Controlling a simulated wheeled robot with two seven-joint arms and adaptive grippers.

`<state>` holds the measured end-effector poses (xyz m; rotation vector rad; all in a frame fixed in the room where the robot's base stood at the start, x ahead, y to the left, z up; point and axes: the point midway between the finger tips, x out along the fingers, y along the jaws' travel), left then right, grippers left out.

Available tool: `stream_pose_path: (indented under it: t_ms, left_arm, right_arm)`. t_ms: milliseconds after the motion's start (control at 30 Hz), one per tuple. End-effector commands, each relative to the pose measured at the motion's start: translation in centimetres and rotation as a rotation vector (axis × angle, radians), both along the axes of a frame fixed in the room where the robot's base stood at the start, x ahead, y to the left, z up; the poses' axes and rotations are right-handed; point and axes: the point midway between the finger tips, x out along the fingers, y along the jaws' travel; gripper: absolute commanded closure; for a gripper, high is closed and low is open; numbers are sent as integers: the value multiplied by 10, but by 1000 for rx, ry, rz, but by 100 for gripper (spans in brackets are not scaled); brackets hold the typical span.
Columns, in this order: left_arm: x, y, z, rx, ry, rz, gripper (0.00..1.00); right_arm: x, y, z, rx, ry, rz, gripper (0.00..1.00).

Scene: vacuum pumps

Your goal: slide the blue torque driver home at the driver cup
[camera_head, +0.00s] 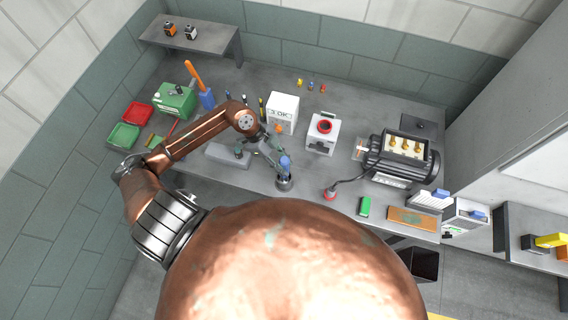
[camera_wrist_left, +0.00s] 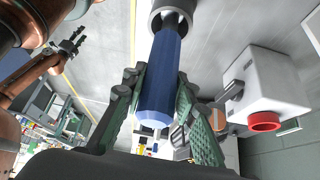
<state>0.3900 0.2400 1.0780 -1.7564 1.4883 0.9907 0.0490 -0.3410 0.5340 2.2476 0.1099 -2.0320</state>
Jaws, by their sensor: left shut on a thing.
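The blue torque driver (camera_head: 285,163) stands roughly upright at the driver cup (camera_head: 284,183), near the front edge of the bench. My left gripper (camera_head: 270,152) reaches in from the left and is shut on the driver. In the left wrist view, the driver's blue handle (camera_wrist_left: 162,75) lies between the green finger pads of the left gripper (camera_wrist_left: 158,105). The handle's far end meets the grey cup (camera_wrist_left: 172,10); how deep it sits is hidden. My right gripper (camera_wrist_left: 72,42) shows small at the upper left of the wrist view; its jaw opening is unclear.
A white box with a red ring (camera_head: 323,133) and a white labelled box (camera_head: 282,112) stand behind the cup. A dark pump (camera_head: 400,158) is to the right, its hose ending at a red-based fitting (camera_head: 330,193). A grey block (camera_head: 228,155) lies left. Bench between cup and fitting is clear.

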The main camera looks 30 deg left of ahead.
Motion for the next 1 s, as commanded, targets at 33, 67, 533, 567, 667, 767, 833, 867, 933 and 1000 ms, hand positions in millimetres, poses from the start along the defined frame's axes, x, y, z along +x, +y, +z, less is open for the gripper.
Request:
stream_pose_path:
  t_ms: [33, 67, 533, 567, 667, 767, 833, 867, 933, 1000]
  left_arm:
    - [0, 0, 1, -2, -2, 0, 100]
    - [0, 0, 1, -2, -2, 0, 100]
    - [0, 0, 0, -2, -1, 1, 100]
    - [0, 0, -1, -2, -1, 1, 100]
    - [1, 0, -2, -2, -1, 1, 100]
    - [1, 0, -3, -2, -1, 1, 100]
    - [1, 0, -3, -2, -2, 1, 71]
    - [1, 0, -3, -2, -1, 1, 69]
    - [0, 0, -3, -2, -1, 1, 64]
    - [0, 0, -3, -1, -1, 1, 59]
  right_arm:
    - [0, 0, 0, 0, 0, 0, 60]
    - [0, 0, 0, 0, 0, 0, 60]
    - [0, 2, 0, 2, -1, -1, 60]
    - [0, 2, 0, 2, -1, -1, 60]
    - [0, 3, -1, 3, -1, -1, 60]
    - [0, 3, -1, 3, -1, -1, 60]
    - [0, 3, -1, 3, -1, -1, 60]
    - [0, 3, -1, 3, -1, -1, 60]
    - [0, 3, -1, 3, -1, -1, 60]
    - [0, 3, -1, 2, -1, -1, 60]
